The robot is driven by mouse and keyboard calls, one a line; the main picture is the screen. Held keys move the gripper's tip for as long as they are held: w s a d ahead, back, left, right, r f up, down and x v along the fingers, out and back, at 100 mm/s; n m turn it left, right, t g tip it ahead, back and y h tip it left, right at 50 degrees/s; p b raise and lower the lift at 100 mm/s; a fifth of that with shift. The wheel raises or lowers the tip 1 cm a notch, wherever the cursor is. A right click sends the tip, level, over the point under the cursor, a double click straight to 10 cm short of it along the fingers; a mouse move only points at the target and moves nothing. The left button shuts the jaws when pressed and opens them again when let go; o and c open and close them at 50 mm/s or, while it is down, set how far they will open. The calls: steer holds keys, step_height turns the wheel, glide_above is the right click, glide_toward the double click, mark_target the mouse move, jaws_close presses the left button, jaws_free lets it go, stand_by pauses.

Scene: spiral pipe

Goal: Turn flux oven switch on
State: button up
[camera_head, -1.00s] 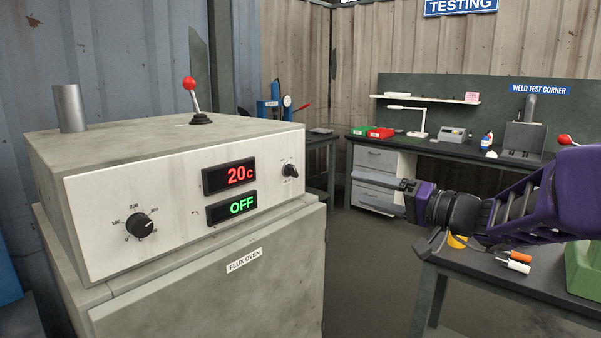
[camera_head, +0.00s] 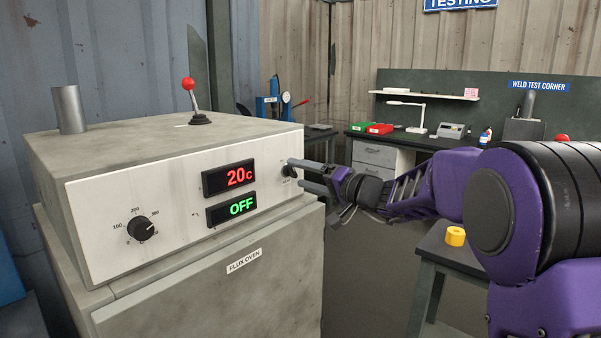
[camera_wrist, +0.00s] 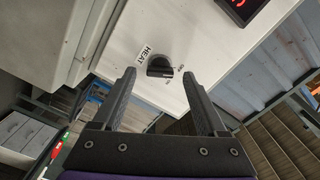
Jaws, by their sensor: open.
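The flux oven (camera_head: 120,160) stands at the left in the head view. Its displays read 20c in red (camera_head: 229,177) and OFF in green (camera_head: 231,208). The small black oven switch (camera_head: 289,171) is at the right end of the white panel, partly hidden by my gripper. In the wrist view the switch (camera_wrist: 160,67) is a black knob beside a HEAT label. My gripper (camera_wrist: 158,88) is open, one finger on each side of the knob's position in that view. In the head view my gripper (camera_head: 300,173) is at the panel's right end. I cannot tell whether it touches the knob.
A black dial (camera_head: 140,229) is at the panel's left. A red-topped lever (camera_head: 190,85) and a metal cylinder (camera_head: 69,109) stand on the oven. A dark table (camera_head: 455,257) with a yellow object (camera_head: 455,236) is at the right. A workbench runs behind.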

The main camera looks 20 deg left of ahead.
steer(key=shift+w+a, duration=0.15)
steer(key=shift+a, duration=0.3)
steer(key=shift+c, duration=0.2)
jaws_close()
